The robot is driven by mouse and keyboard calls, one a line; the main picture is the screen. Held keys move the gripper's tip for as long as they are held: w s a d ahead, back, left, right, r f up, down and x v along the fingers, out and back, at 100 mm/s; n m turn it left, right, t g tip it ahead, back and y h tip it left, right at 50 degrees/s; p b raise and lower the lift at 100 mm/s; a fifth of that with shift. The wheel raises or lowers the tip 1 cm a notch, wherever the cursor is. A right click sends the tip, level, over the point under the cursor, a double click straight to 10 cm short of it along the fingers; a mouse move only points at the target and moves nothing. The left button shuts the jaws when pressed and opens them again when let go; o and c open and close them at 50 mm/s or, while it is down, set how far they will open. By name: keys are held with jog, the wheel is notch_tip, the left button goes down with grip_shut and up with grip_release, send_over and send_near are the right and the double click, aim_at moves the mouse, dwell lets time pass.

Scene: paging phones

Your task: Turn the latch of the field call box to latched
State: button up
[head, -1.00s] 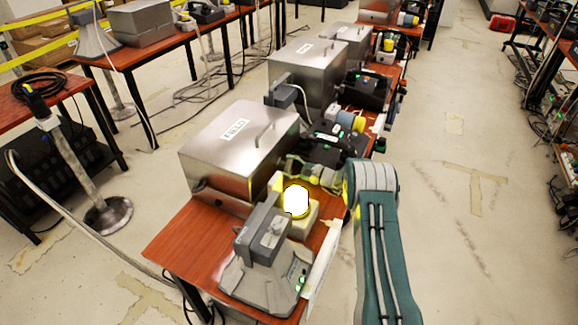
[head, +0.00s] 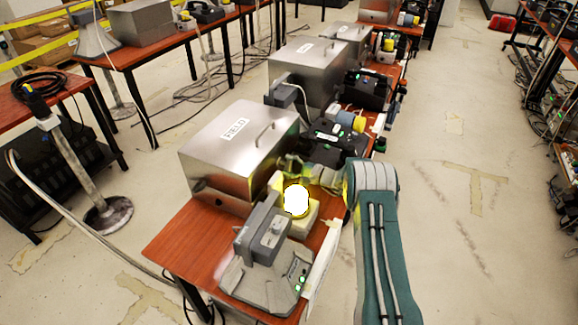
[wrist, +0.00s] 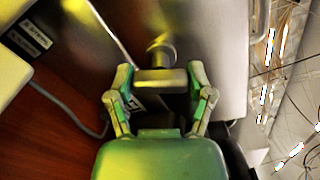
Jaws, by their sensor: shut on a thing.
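The field call box (head: 235,145) is a brushed-metal box with a FIELD label and a lid handle, standing on the red-brown table. Its latch (wrist: 160,80) shows in the wrist view as a metal bar in front of a round hub on the box's face. The bar lies crosswise in that picture, between my two fingers. My gripper (wrist: 160,92) is shut on the latch bar, a finger at each end. In the head view my gripper (head: 292,165) is at the box's right-hand face, and the latch itself is hidden there.
A bright lit yellow lamp (head: 297,200) stands close in front of my gripper. A grey desk phone (head: 262,240) sits at the table's near end. A black device (head: 340,140) and more metal boxes (head: 305,70) stand farther back.

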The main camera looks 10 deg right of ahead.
jog(key=shift+s+f, duration=0.15)
jog(key=shift+f, duration=0.05)
jog(key=o, duration=1.1)
jog(key=shift+r, duration=0.1)
jog(key=v, duration=1.2)
